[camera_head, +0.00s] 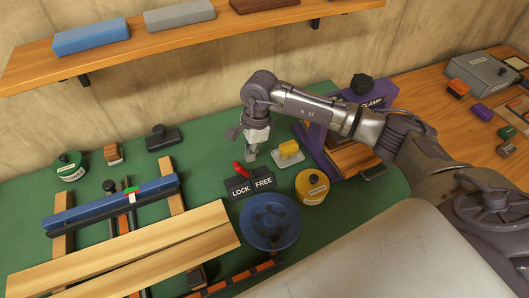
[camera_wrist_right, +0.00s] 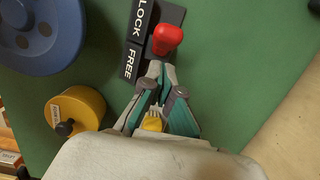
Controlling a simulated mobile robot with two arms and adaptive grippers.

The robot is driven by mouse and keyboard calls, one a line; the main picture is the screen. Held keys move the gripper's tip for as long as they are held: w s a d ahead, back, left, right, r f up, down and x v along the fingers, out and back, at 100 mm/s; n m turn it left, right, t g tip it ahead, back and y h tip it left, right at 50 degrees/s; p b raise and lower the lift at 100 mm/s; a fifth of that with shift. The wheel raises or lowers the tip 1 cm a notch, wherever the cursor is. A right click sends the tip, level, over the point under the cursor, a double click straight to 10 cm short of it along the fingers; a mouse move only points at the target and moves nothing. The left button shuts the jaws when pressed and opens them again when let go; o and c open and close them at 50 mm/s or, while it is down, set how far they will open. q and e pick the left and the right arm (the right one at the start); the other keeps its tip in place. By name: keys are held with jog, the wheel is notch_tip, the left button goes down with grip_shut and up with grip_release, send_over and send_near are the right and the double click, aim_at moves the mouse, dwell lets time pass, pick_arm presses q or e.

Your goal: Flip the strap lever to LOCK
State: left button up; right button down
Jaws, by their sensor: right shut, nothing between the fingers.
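The strap lever has a red knob (camera_head: 239,168) and sits at the black plate with white LOCK (camera_head: 241,191) and FREE (camera_head: 264,182) labels. In the head view the knob is above the plate, near the line between the two labels, and leans left. In the right wrist view the knob (camera_wrist_right: 167,38) is beside the labels (camera_wrist_right: 137,45); I cannot tell for sure which side the lever is set to. My right gripper (camera_head: 251,157) is shut and empty, fingers pointing down. Its fingertips (camera_wrist_right: 156,70) are close to the knob on the FREE side; contact is unclear. My left gripper is out of view.
A yellow block on a white base (camera_head: 289,153) and purple clamp (camera_head: 318,140) are to the right. Wooden boards (camera_head: 150,250) and a blue bar (camera_head: 110,206) lie left.

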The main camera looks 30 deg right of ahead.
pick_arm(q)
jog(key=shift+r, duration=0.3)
pick_arm(e)
jog(key=shift+r, duration=0.75)
